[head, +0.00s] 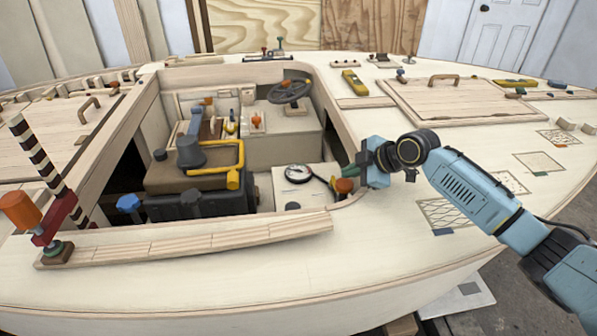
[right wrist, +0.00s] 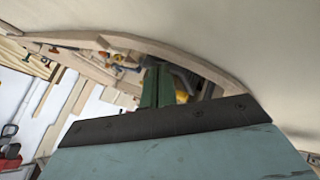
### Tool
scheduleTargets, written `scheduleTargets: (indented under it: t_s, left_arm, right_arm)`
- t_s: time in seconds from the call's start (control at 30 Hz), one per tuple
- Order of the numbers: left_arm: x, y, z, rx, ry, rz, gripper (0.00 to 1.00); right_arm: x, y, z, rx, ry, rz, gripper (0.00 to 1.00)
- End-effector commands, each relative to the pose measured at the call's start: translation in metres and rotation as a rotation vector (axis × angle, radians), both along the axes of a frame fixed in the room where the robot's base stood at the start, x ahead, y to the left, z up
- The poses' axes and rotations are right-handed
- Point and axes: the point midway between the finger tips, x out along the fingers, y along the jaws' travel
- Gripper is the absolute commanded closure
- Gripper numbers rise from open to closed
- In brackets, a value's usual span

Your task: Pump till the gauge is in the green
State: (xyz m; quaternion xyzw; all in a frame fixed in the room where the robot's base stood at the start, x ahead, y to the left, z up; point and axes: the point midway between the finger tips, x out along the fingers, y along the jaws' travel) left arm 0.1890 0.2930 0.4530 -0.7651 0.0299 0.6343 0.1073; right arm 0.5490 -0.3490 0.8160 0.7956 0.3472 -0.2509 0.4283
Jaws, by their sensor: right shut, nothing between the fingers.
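A round white gauge (head: 298,173) with a dark rim sits on the pale box top at the right end of the hull opening. Its needle and any green band are too small to read. A dark hose curves from it toward an orange knob (head: 344,186), which looks like the pump's handle. My right gripper (head: 352,172) is just above and beside this knob at the opening's edge. Its green fingers, also in the right wrist view (right wrist: 157,88), are shut and empty. I cannot tell whether they touch the knob. My left gripper is not in view.
A grey and black engine (head: 190,200) with a yellow pipe (head: 215,172) fills the opening's left part. A steering wheel (head: 289,91) stands behind. A striped pole (head: 40,160) and an orange cylinder (head: 20,210) stand front left. The deck front right is mostly clear.

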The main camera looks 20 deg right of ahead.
Motion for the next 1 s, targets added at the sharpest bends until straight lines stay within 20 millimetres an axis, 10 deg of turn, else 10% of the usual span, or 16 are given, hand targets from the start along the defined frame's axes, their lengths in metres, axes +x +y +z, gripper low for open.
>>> scheduleTargets:
  t_s: [1.0]
  left_arm:
    - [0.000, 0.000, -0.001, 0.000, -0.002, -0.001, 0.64]
  right_arm:
    - [-0.003, 0.000, -0.017, -0.002, 0.014, 0.000, 1.00]
